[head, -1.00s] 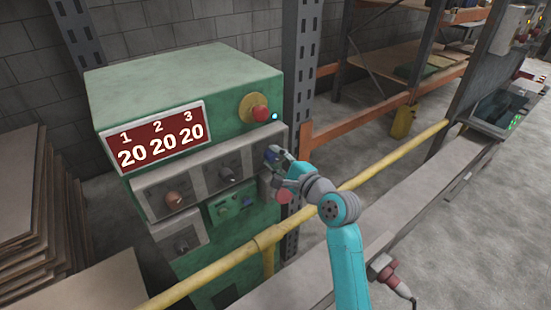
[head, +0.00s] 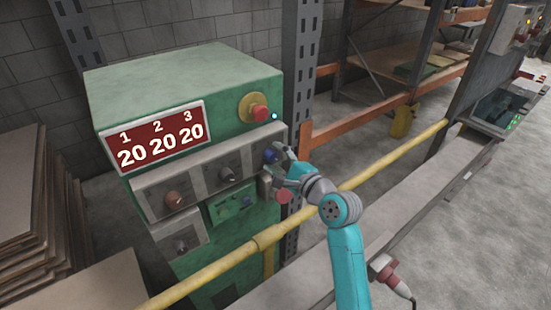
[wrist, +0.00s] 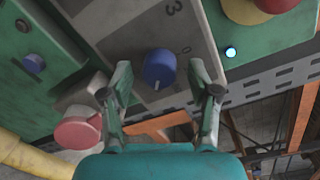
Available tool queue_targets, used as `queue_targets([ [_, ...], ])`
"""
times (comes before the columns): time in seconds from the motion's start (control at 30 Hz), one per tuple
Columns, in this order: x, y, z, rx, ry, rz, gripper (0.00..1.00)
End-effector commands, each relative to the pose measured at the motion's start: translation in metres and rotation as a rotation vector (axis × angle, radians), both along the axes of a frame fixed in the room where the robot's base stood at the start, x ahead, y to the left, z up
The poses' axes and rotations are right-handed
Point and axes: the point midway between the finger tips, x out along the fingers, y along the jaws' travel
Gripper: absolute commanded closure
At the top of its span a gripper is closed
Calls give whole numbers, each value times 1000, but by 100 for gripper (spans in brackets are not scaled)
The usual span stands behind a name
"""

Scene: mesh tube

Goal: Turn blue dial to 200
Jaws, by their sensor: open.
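The blue dial (head: 270,156) is the right one of three dials on the green control box (head: 180,90). In the wrist view the blue dial (wrist: 160,69) sits under the number 3, with a pale pointer mark on its lower edge. My gripper (head: 281,162) is in front of it. In the wrist view my open gripper (wrist: 163,82) has one finger on each side of the dial, with gaps between. The display (head: 155,140) reads 20 under 1, 2 and 3.
An orange dial (head: 176,200) and a black dial (head: 229,174) are left of the blue one. A red stop button (head: 260,112) is above. A pink-red knob (wrist: 82,133) is close to my left finger. A yellow rail (head: 220,268) runs in front of the box.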

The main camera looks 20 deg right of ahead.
Motion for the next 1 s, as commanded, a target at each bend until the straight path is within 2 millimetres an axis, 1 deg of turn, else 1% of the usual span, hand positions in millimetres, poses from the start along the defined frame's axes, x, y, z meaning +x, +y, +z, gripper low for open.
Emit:
queue_targets([
  [0.17, -21, -9, 0, -1, 1, -3, 39],
  [0.4, -67, -26, 1, 1, 3, -5, 39],
  [0.5, -83, -31, 3, 0, 2, -3, 39],
  [0.6, -96, -36, 3, 0, 2, -3, 39],
  [0.8, -109, -40, 4, 0, 1, -2, 39],
  [1.0, -110, -40, 4, 0, 1, 0, 39],
])
